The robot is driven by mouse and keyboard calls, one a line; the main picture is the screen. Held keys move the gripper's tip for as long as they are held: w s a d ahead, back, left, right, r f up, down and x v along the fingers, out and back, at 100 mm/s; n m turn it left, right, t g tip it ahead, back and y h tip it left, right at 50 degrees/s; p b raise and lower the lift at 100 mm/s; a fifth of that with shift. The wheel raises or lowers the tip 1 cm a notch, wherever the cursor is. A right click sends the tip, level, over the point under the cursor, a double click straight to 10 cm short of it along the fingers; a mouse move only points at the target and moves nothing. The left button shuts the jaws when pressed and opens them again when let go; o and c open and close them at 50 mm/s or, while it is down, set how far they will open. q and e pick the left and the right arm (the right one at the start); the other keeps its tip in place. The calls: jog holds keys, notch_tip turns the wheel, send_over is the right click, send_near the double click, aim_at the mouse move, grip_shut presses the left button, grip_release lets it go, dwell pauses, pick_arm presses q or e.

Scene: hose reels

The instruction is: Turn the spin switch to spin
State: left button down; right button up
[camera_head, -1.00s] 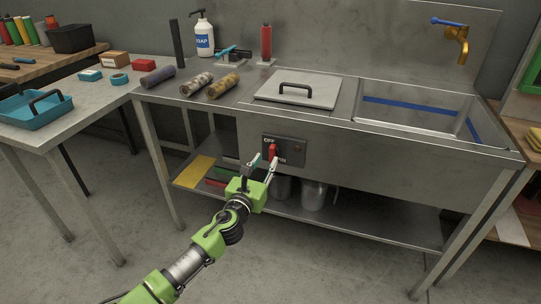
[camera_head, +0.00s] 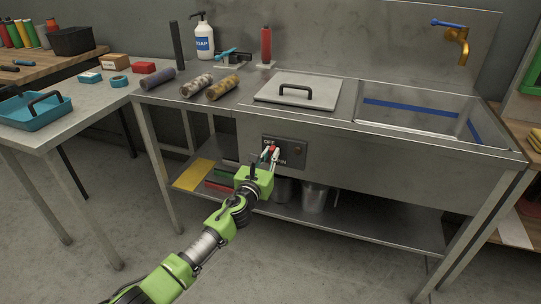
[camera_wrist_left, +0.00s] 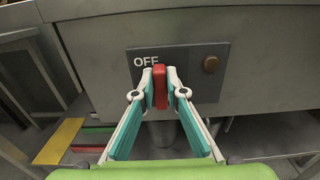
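The spin switch is a red knob (camera_head: 273,150) on a dark panel (camera_head: 295,153) set in the front of the steel sink bench. In the left wrist view the red knob (camera_wrist_left: 160,87) stands close to upright, with "OFF" at its upper left and a round brown button to its right. The end of a second label shows beside the fingers in the head view; the rest is hidden. My left gripper (camera_head: 269,154) has its fingers at the panel. In the wrist view its fingertips (camera_wrist_left: 160,84) close against both sides of the knob. My right gripper is out of view.
Above the panel are a lidded basin (camera_head: 297,90) and an open sink (camera_head: 415,115). A lower shelf (camera_head: 350,222) holds metal pots (camera_head: 314,197) and coloured flat pieces. A side table with a blue tray (camera_head: 36,110) stands at the left. The floor in front is clear.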

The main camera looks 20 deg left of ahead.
pick_arm(q)
jog(key=shift+n, duration=0.3)
jog(key=shift+a+n, duration=0.2)
jog(key=shift+n, duration=0.7)
jog(key=n, duration=0.5)
jog(key=a+f+n, duration=0.1)
jog(key=n, duration=0.4)
jog(key=f+n+b, duration=0.1)
jog(key=n, duration=0.4)
jog(key=shift+a, duration=0.25)
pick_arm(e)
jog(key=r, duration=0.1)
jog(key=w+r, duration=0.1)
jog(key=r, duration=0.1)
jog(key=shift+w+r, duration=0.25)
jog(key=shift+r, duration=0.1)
pick_arm(q)
jog(key=shift+n, duration=0.4)
jog(key=c, duration=2)
grip_release()
jog(key=shift+c, duration=0.2)
